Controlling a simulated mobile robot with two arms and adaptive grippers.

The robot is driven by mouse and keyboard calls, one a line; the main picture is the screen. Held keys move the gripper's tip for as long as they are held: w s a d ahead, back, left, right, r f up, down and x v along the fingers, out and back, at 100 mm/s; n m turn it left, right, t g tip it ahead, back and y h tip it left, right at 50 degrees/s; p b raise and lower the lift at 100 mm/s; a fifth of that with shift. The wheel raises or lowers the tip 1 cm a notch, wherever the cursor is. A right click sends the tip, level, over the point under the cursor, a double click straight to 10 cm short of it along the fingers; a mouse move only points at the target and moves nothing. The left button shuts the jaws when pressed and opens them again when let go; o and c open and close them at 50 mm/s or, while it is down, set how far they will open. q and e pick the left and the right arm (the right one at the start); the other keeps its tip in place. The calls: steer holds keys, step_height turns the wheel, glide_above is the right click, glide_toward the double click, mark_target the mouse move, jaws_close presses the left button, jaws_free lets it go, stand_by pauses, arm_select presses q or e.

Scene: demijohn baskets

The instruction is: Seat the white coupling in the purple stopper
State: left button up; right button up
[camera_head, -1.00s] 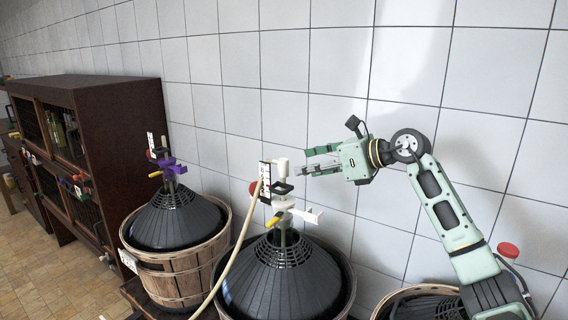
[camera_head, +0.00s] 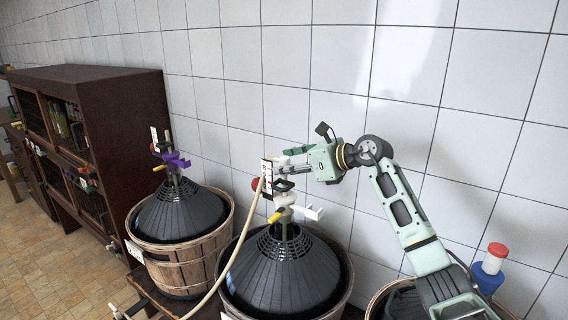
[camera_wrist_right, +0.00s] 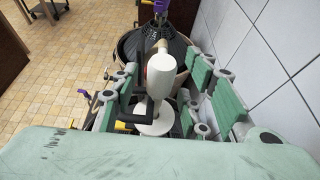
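The white coupling (camera_head: 284,160) stands upright on the white stopper (camera_head: 284,199) of the middle demijohn, with a beige hose (camera_head: 243,228) running down beside it. The purple stopper (camera_head: 177,163) sits on the neck of the left demijohn; it also shows at the top of the right wrist view (camera_wrist_right: 161,6). My right gripper (camera_head: 280,169) is at the coupling, partly covering it. In the right wrist view the white coupling (camera_wrist_right: 160,76) stands between the two green fingers, which look open with a gap on the left. Contact is unclear. My left gripper is not in view.
The left demijohn's basket (camera_head: 172,266) and the middle demijohn (camera_head: 283,270) stand close to the tiled wall.

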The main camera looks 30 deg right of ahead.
steer(key=c, duration=0.9)
steer(key=shift+o, duration=0.2)
